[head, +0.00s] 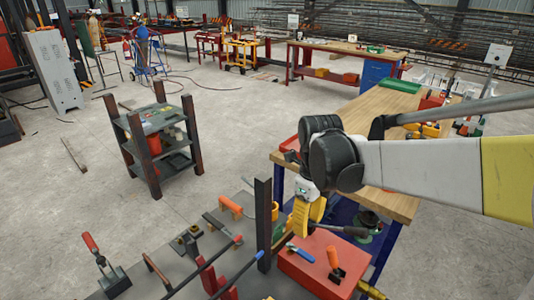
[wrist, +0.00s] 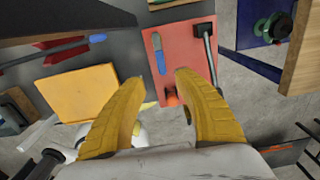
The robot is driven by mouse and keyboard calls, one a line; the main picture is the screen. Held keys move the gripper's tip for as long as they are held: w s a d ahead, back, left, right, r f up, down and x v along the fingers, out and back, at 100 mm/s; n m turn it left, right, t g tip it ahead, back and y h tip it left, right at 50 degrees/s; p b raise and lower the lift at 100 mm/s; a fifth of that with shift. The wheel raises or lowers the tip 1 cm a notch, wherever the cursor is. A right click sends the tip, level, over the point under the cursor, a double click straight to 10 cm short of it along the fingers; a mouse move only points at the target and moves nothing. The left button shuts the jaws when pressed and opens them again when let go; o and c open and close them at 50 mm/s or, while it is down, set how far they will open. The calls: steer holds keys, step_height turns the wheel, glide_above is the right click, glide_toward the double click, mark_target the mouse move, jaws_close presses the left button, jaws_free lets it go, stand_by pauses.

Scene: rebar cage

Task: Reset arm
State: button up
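My arm reaches in from the right in the head view, with its grey and white links over the wooden workbench (head: 385,110). My gripper (head: 309,212) points down above the red box at the bench's near left corner. In the wrist view, my gripper's two yellow fingers (wrist: 160,80) stand apart, with a clear gap between the tips. Nothing is visibly held in them. The red box (wrist: 180,40) lies below and beyond the fingers. An orange tool end shows between the fingers, seemingly on or near the box.
The red box (head: 300,270) carries a blue-handled tool (head: 300,253) and an orange-handled tool (head: 335,262). A dark upright post (head: 263,220) stands close left of my gripper. Clamps and bars lie on the grey table (head: 150,265). Open floor (head: 235,130) lies beyond.

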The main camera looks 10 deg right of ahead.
steer(key=s+r+n+t, duration=0.2)
steer(key=s+n, duration=0.3)
steer(key=n, duration=0.9)
steer(key=s+r+n+t, duration=0.2)
steer(key=s+n+t, duration=0.3)
steer(key=n, duration=0.9)
steer(key=shift+s, duration=0.55)
